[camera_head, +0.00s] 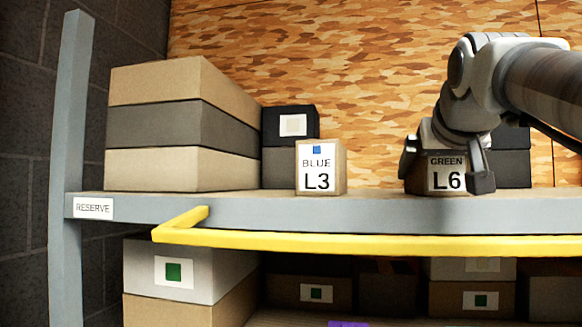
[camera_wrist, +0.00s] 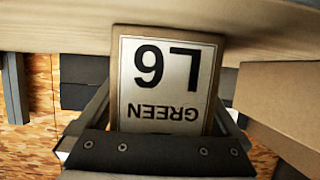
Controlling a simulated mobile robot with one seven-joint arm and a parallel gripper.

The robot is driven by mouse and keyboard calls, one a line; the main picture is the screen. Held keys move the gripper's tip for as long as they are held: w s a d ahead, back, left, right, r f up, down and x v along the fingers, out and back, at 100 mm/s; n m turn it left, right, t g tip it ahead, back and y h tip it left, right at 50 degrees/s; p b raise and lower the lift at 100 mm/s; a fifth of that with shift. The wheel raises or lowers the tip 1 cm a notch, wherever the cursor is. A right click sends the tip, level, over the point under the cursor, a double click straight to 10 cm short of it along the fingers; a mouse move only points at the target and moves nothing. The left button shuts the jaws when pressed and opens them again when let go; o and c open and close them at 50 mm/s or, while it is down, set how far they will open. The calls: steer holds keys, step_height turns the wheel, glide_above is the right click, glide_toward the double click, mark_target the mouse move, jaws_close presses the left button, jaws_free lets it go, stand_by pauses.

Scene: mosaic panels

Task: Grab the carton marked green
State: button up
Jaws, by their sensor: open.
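The carton marked GREEN L6 (camera_head: 447,181) is a small brown box with a white label, standing on the upper shelf at the right. In the wrist view the same carton (camera_wrist: 166,84) appears upside down, its label facing the camera. My gripper (camera_head: 444,170) is open, with one finger on each side of the carton. In the wrist view the fingers also lie left and right of it, and I cannot tell whether either touches.
A carton marked BLUE L3 (camera_head: 320,168) stands left on the same shelf (camera_head: 370,212). Dark boxes (camera_head: 513,168) are behind the green carton. A large box stack (camera_head: 180,125) fills the left. A yellow rail (camera_head: 390,243) runs along the front, below the shelf edge.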

jaws_close()
steer(key=shift+r, duration=0.15)
stand_by(0.4)
steer(key=shift+r, duration=0.1)
steer(key=shift+r, duration=4.8)
